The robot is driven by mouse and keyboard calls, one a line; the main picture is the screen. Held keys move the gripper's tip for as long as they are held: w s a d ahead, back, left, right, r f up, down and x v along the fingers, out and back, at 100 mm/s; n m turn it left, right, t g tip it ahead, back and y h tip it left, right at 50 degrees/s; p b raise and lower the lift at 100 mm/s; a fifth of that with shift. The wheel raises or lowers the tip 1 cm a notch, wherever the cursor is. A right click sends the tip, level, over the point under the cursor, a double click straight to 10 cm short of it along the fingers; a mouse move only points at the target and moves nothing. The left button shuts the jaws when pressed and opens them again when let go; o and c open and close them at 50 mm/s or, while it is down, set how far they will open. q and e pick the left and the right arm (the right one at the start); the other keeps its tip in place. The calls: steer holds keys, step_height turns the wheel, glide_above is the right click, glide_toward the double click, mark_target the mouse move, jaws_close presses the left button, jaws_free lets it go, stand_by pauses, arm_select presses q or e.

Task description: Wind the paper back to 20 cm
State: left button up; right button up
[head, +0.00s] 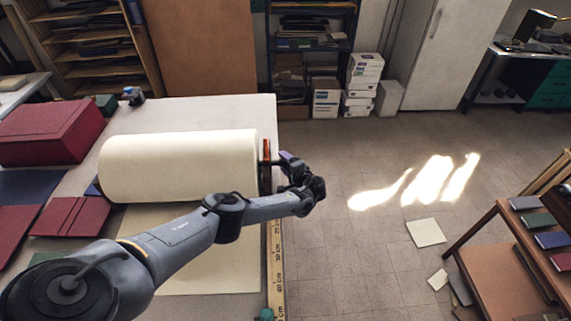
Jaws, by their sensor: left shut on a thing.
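A large cream paper roll (180,163) lies across the light table. A flat sheet of its paper (215,260) extends from under it toward the front, partly hidden by my left arm. A yellow ruler (277,262) with cm marks runs along the table's right edge beside the sheet. My left gripper (283,172) is at the roll's right end, shut on the roll's handle, which is mostly hidden by the gripper. A reddish-brown upright part (267,150) stands at that end. My right gripper is not in view.
A dark red box (50,132) and dark red covers (70,216) lie left of the roll. A green knob (265,314) sits at the ruler's front end. The floor right of the table is open, with loose sheets (425,232) near a wooden rack.

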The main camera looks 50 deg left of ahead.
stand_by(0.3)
arm_select(q)
steer(key=o, duration=1.4)
steer(key=p+v, duration=0.3)
steer(key=v, duration=0.8)
